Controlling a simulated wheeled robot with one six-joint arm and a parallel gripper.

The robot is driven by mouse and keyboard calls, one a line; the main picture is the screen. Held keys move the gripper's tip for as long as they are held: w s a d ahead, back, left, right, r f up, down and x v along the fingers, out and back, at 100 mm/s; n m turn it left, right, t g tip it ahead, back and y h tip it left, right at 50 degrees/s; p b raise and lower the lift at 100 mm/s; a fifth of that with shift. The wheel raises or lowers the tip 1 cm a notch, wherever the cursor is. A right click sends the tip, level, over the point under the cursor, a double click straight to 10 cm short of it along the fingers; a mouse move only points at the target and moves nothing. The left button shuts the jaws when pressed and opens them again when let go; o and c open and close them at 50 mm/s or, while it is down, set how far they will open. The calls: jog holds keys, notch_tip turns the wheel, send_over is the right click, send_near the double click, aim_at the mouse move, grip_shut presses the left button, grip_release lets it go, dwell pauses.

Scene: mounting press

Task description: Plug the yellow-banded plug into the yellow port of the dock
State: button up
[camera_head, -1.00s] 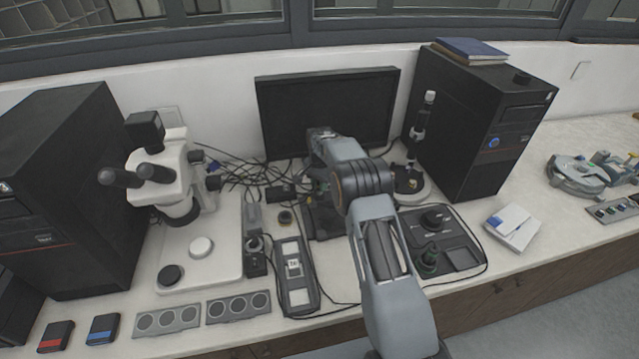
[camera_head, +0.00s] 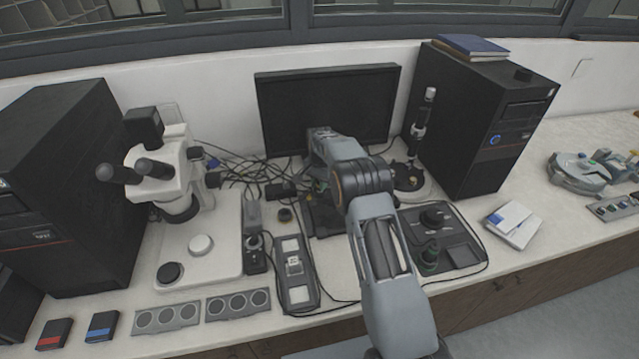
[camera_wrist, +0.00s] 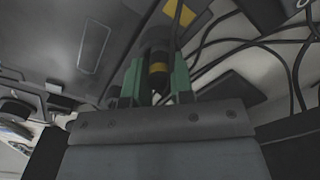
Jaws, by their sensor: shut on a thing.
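In the wrist view, my gripper (camera_wrist: 155,83) shows two green fingers shut on a dark plug with a yellow band (camera_wrist: 158,68). The plug lies between the fingers and points toward the top of the picture. Just beyond its tip is a yellow patch (camera_wrist: 181,12) on a grey surface, perhaps the dock's yellow port. I cannot tell whether the plug touches it or has entered it. In the head view my arm hides the plug and most of the gripper, which is low in front of the monitor.
Tangled black cables (camera_head: 240,172) lie left of my gripper, and a monitor (camera_head: 328,105) stands behind it. A white microscope (camera_head: 180,175) stands at left. A dark control panel (camera_head: 445,238) and a black computer tower (camera_head: 485,125) are at right.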

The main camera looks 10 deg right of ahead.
jog(key=shift+f, duration=0.15)
jog(key=o, duration=0.9)
jog(key=shift+o, duration=0.3)
jog(key=o, duration=0.5)
jog(key=shift+r+p, duration=2.3)
jog(key=shift+r, duration=1.5)
